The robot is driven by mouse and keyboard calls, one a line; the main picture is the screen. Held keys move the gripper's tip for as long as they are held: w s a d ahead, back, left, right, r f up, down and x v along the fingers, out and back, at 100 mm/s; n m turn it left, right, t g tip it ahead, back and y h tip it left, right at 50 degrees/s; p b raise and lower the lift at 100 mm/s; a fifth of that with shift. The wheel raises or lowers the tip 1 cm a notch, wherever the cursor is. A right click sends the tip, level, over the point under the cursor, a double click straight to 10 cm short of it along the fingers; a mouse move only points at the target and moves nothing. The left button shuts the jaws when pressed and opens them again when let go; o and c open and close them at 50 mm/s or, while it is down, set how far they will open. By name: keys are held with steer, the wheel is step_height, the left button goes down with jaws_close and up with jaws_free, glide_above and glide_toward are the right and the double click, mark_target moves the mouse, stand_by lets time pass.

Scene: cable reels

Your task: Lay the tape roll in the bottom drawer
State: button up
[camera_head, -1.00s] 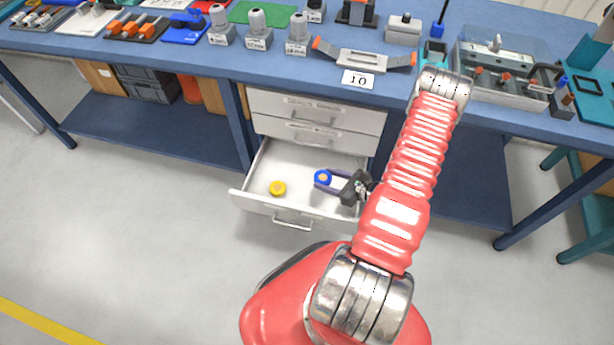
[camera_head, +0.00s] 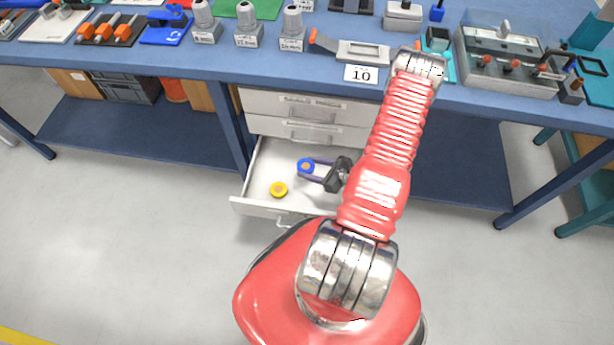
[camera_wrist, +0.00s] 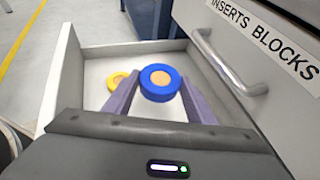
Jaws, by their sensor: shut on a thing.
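My gripper (camera_head: 318,171) is over the open bottom drawer (camera_head: 262,207), its two purple fingers shut on a blue tape roll (camera_head: 304,167) with an orange-tan core. In the wrist view, the blue roll (camera_wrist: 160,82) sits between the fingertips, above the white drawer floor. The head view does not clearly show how high it is. A yellow roll (camera_head: 279,189) lies on the drawer floor to the left of my gripper; it also shows in the wrist view (camera_wrist: 117,80), partly behind a finger. My arm hides the drawer's right part in the head view.
Shut drawers (camera_head: 300,105) stand above the open one; a drawer face labelled "INSERTS BLOCKS" (camera_wrist: 252,40) is close on the right in the wrist view. The blue workbench (camera_head: 220,66), crowded with fixtures, overhangs the drawers. Drawer floor around the yellow roll is free.

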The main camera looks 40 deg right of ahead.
glide_above(311, 184)
steer(key=shift+a+f, duration=0.1)
steer(key=shift+f, duration=2.8)
steer(key=shift+f, duration=2.1)
steer(key=shift+f, duration=0.15)
steer(key=o, duration=1)
steer(key=shift+a+f, duration=0.15)
steer(key=shift+o, duration=0.2)
